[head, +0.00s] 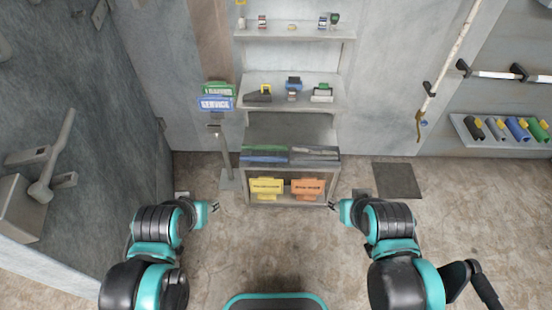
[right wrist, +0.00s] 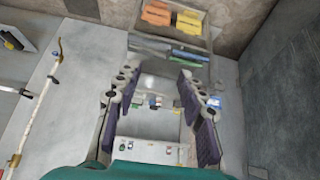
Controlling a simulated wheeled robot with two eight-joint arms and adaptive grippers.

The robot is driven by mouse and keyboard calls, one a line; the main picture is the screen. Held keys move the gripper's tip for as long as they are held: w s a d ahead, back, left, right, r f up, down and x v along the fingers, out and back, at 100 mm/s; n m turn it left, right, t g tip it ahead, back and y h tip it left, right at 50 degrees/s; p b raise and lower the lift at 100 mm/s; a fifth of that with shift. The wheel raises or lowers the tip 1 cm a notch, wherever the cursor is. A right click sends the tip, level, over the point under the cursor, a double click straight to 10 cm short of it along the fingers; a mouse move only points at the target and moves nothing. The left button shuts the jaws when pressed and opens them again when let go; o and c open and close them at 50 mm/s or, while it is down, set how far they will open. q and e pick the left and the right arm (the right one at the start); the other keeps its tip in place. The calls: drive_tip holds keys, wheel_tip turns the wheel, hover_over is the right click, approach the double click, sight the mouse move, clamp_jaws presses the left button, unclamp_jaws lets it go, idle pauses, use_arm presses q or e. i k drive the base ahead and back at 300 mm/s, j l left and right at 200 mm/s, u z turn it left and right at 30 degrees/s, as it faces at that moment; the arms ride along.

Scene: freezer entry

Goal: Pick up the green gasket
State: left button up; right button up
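I cannot tell for sure which item is the green gasket. A green roll (head: 537,130) lies at the right end of the wall tray, and a flat green strip (head: 265,148) lies on the low shelf of the rack. My left gripper (head: 215,207) is empty in front of the rack's lower left, with its small fingertips seeming apart. My right gripper (head: 332,207) is empty in front of the rack's lower right. In the right wrist view its fingers (right wrist: 158,100) are spread wide with nothing between them. Both grippers are clear of the green items.
The rack (head: 345,80) stands against the back wall, holding small items and yellow (head: 266,186) and orange (head: 307,187) signs. The wall tray (head: 465,130) also holds grey and blue rolls. A white pole (head: 450,60) leans nearby. A post with green and blue signs (head: 217,103) stands left.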

sight(248, 147)
drive_tip(key=i+j, duration=0.15)
drive_tip(key=i, duration=0.2)
drive_tip(key=i+j, duration=0.15)
drive_tip(key=i, duration=0.2)
drive_tip(key=i+j+z, duration=0.1)
drive_tip(key=i, duration=0.25)
